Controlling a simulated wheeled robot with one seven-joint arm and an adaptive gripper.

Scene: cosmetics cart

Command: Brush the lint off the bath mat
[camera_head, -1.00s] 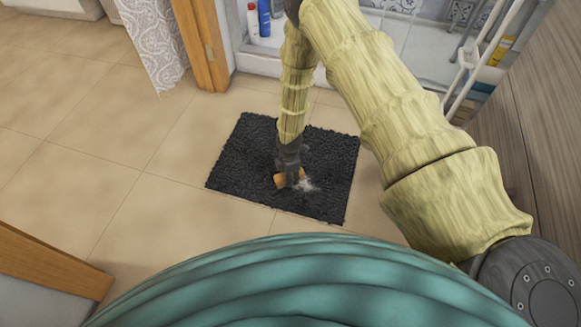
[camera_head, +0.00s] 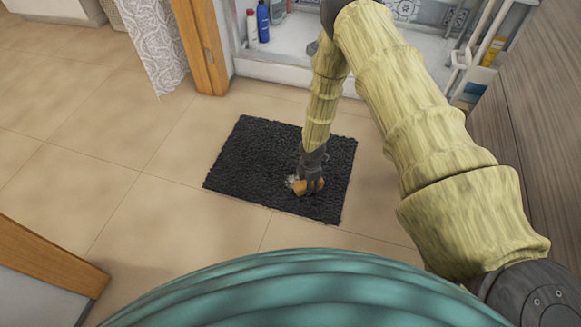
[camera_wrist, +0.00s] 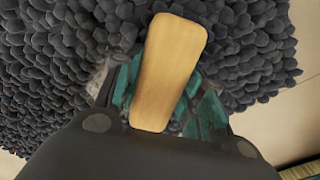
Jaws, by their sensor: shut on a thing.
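The dark grey, shaggy bath mat (camera_head: 245,165) lies flat on the tiled floor in the head view. Its pebbly pile (camera_wrist: 45,85) fills much of the wrist view. My gripper (camera_head: 310,182) is over the right part of the mat, shut on a brush with a tan wooden back (camera_wrist: 168,72). The brush is low at the mat; its bristle side is hidden, so I cannot tell how firmly it touches. A pale patch of lint (camera_head: 291,181) shows just left of the brush. A little greyish lint also shows beside the brush in the wrist view (camera_wrist: 98,75).
Beige tiled floor (camera_head: 120,190) is clear left of the mat. A white ledge (camera_head: 285,45) with bottles (camera_head: 262,22) stands behind it. A wooden post (camera_head: 205,45) and patterned curtain (camera_head: 150,40) are at the back left. A wood-grain panel (camera_head: 520,110) bounds the right.

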